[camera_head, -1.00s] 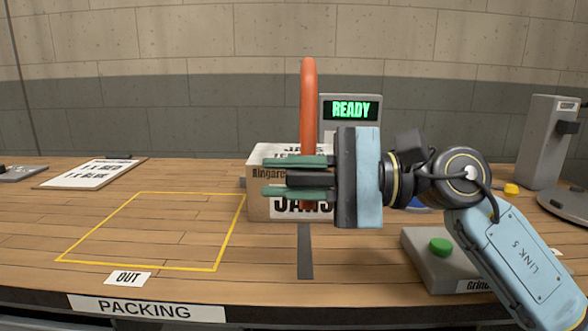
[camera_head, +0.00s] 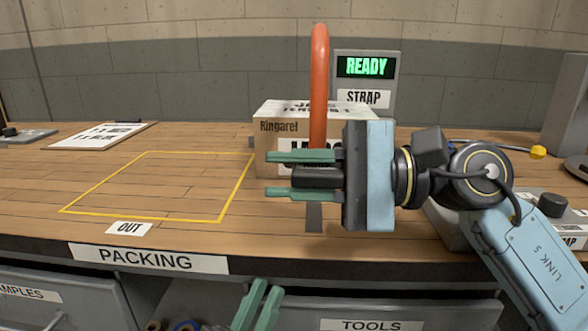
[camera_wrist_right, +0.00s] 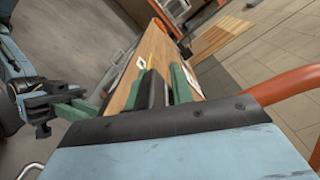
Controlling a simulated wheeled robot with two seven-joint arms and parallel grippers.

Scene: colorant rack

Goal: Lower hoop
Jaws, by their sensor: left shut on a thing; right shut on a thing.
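The orange hoop (camera_head: 319,85) stands as a narrow arch in front of the carton, its lower part hidden by my right gripper. Part of it also shows at the right of the wrist view (camera_wrist_right: 285,84). My right gripper (camera_head: 268,175) comes in from the right, its green fingers either side of a dark bar (camera_head: 318,179). It appears shut on the hoop by this dark grip. My left gripper (camera_head: 270,288) is at the bottom of the head view, below the bench edge. Its green fingers are close together; what they hold cannot be made out.
The labelled carton (camera_head: 280,125) sits behind the hoop, before the READY display (camera_head: 366,68). A yellow outline (camera_head: 140,215) on the bench is empty. A drawer labelled TOOLS (camera_head: 440,312) is below the bench edge. A clipboard (camera_head: 100,136) lies at the back left.

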